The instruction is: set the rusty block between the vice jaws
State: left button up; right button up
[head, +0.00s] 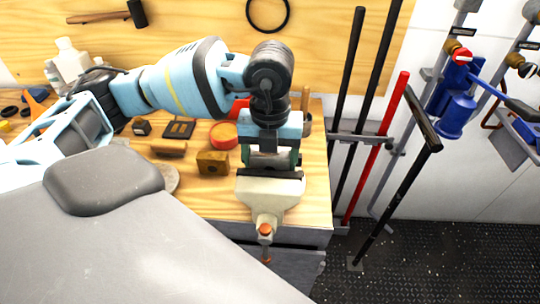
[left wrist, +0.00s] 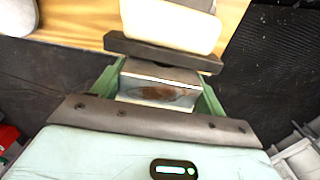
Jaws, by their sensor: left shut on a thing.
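My left gripper (head: 272,158) points down over the front edge of the workbench, shut on the rusty block (head: 272,162). In the left wrist view the block (left wrist: 158,88) shows a grey face with a brown rust patch, between the green fingers of the gripper (left wrist: 158,94). The cream vice (head: 268,190) is directly below and in front of the gripper. One dark vice jaw (left wrist: 165,52) lies just beyond the block in the left wrist view. The other jaw is not clear, so I cannot tell whether the block is between them. My right gripper is not in view.
A brown block (head: 213,163), an orange-red tin (head: 223,135) and small dark boxes (head: 180,129) sit on the bench left of the vice. Long bars, one red (head: 376,150), stand to the right. Dark floor (head: 440,250) lies open at lower right.

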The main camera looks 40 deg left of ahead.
pick_arm(q)
jog(key=shift+f, duration=0.15)
jog(key=o, duration=1.3)
jog(key=shift+c, duration=0.2)
notch_tip(320, 180, up, 12)
jog(key=shift+r+p, duration=0.2)
jog(key=shift+p, duration=0.2)
